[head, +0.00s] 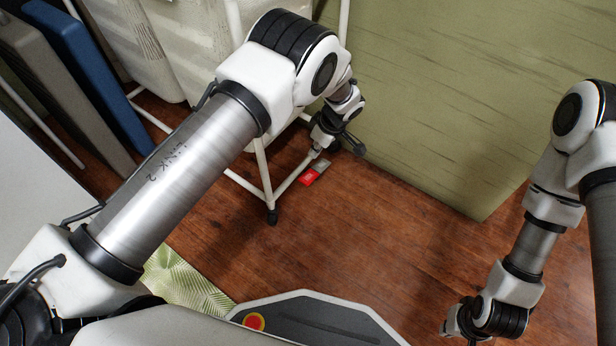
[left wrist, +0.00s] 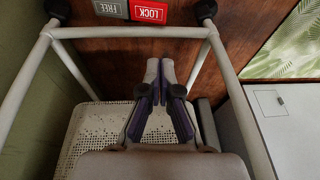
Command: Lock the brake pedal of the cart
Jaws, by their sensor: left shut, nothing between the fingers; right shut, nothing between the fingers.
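The cart (head: 262,170) is a white tube frame on dark casters near the top middle of the head view. Its brake pedal (head: 313,173) lies low by the floor, with a red half and a grey half. In the left wrist view the red half reads LOCK (left wrist: 150,12) and the grey half reads FREE (left wrist: 111,8), both upside down. My left gripper (left wrist: 160,68) is shut and empty, its fingertips pointing toward the LOCK half with a gap in the picture. In the head view this gripper (head: 315,153) is just above the pedal. My right gripper (head: 453,322) is shut and empty over the floor.
A green panel (head: 450,80) stands right of the cart. Blue (head: 88,65) and grey panels lean at the left. A perforated white shelf (left wrist: 85,130) and frame tubes flank my left gripper. The wooden floor (head: 380,235) is clear in the middle.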

